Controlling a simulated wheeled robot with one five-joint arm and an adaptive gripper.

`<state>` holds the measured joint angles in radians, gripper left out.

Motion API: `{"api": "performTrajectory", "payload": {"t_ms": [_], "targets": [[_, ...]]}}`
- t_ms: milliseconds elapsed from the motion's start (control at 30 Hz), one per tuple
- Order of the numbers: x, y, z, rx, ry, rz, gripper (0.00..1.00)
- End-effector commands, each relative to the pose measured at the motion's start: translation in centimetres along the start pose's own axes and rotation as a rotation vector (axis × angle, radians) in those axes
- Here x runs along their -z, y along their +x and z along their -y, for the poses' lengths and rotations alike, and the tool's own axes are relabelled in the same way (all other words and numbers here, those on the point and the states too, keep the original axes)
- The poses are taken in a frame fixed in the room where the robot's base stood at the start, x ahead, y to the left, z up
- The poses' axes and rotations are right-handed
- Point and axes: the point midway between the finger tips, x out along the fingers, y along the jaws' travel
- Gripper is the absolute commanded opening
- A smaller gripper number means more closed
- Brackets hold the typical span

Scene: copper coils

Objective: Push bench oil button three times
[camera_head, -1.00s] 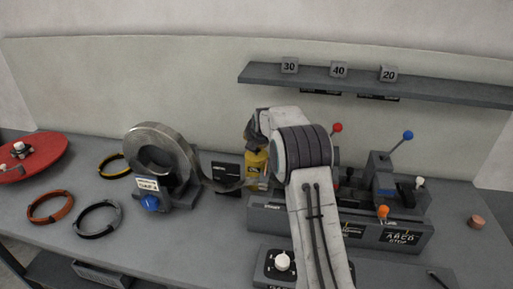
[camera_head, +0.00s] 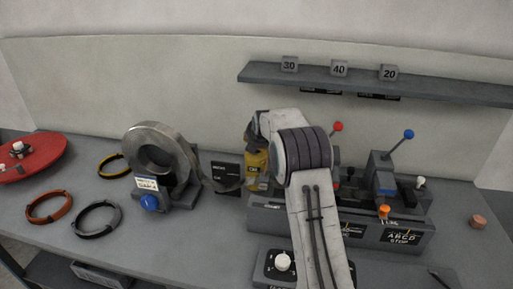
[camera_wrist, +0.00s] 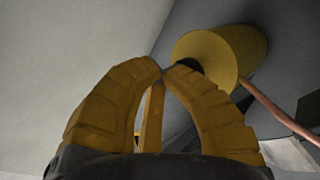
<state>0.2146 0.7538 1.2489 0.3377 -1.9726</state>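The bench oil is a yellow container (camera_head: 257,168) with a small label, standing on the bench just left of my arm. My arm hides part of it and its top in the head view. In the wrist view a yellow cylinder (camera_wrist: 222,52) with a black part at its near end lies just beyond my gripper's right fingertip. I cannot make out a button, nor tell whether the fingertip touches it. My gripper (camera_wrist: 164,71) has yellow ribbed fingers with their tips together and nothing seen held. In the head view the fingers are hidden behind my arm.
A steel coil (camera_head: 151,150) on a stand with a blue knob is left of the oil, beside a dark sign (camera_head: 226,172). A machine with levers (camera_head: 385,185) is at right. Several wire rings lie at left. A shelf (camera_head: 430,88) is above. A copper-coloured rod (camera_wrist: 275,108) shows in the wrist view.

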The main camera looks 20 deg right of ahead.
Motion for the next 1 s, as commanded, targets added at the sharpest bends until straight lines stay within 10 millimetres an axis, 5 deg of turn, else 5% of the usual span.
{"api": "performTrajectory", "payload": {"t_ms": [1000], "targets": [[0.38, 0.77, 0.83, 0.006, 0.000, -0.003, 0.00]]}}
